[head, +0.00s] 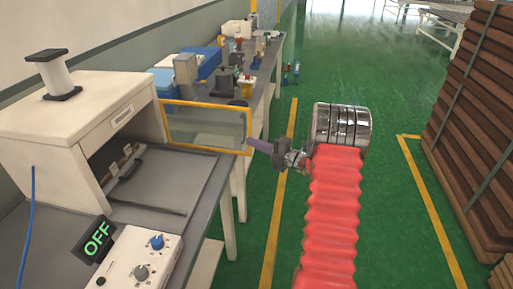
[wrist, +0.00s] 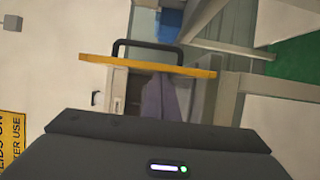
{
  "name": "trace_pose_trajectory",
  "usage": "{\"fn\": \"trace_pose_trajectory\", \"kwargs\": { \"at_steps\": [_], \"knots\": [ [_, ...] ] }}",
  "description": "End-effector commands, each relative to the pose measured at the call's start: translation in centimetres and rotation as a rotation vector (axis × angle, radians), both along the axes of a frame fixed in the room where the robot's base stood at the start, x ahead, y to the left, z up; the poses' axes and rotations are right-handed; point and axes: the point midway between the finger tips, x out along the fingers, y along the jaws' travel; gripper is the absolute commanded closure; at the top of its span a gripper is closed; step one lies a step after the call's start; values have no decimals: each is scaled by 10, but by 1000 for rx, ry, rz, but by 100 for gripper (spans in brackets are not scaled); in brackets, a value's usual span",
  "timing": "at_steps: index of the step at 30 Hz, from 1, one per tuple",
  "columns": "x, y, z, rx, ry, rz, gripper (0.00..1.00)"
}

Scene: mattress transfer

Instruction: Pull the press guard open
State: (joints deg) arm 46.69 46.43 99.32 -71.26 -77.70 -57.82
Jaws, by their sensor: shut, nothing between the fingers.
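The press guard (head: 205,129) is a clear panel in a yellow frame. In the head view it stands swung out from the right side of the white press (head: 90,110), whose front opening shows uncovered. In the wrist view the guard's yellow edge (wrist: 150,65) crosses the upper middle, with a black handle (wrist: 147,44) just beyond it. My gripper (head: 251,142) is shut and empty, its purple-grey fingers at the guard's right end. In the wrist view the fingers (wrist: 160,85) end at the yellow edge. I cannot tell whether they touch it.
A control box (head: 140,258) and an OFF display (head: 97,238) sit on the front bench. A long bench (head: 262,85) with bins and tools runs behind the guard. Stacked brown slabs (head: 480,130) stand at the right. Green floor between is clear.

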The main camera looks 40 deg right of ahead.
Motion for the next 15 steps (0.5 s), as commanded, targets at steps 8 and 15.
{"fn": "trace_pose_trajectory", "kwargs": {
  "at_steps": [8, 15],
  "knots": [
    [4, 3, 0, 1, 1, 8, 100],
    [2, 5, 0, 0, 1, 9, 100]
  ]
}}
